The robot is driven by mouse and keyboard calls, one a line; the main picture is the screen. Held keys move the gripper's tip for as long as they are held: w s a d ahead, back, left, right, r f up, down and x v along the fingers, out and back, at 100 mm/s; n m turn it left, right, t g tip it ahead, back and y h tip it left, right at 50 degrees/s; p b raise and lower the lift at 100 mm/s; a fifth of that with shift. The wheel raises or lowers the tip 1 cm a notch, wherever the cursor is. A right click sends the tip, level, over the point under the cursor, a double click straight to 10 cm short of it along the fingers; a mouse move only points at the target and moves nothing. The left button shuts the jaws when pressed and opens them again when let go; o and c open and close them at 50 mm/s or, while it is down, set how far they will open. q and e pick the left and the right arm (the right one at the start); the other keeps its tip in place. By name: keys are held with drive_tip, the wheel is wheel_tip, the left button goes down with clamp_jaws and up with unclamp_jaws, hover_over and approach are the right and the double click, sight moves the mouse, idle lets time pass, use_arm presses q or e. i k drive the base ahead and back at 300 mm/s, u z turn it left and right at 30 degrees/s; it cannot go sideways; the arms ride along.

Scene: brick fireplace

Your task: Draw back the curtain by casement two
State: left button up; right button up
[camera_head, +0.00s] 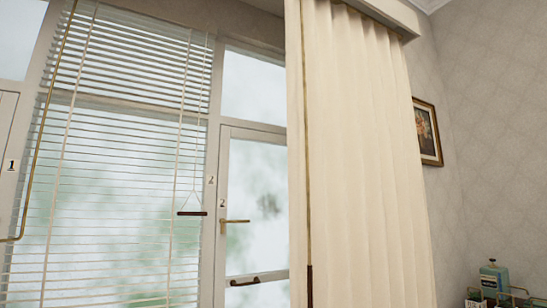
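A cream curtain (365,160) hangs in folds from a pelmet (385,12) at the right of the window. It covers the part of the window to the right of the casement marked 2. A brass-coloured rod with a dark lower end (309,285) hangs along the curtain's left edge. Casement two (260,200) shows to the left of the curtain, with a brass lever handle (235,221) and a dark pull handle (258,281) lower down. Neither of my grippers is in view.
A white slatted blind (120,150) covers the panes at left, with cords and a dark red cord bar (192,213). A casement marked 1 (10,150) and a bent brass rod (41,125) are far left. A framed picture (428,132) and a green bottle (494,277) are at right.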

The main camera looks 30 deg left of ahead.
sight(360, 237)
drive_tip(key=u, duration=0.4)
drive_tip(key=k, duration=0.4)
drive_tip(key=z, duration=1.05)
drive_tip(key=i, duration=0.95)
drive_tip(key=u, duration=0.75)
drive_tip(key=i, duration=0.45)
drive_tip(key=u, duration=0.6)
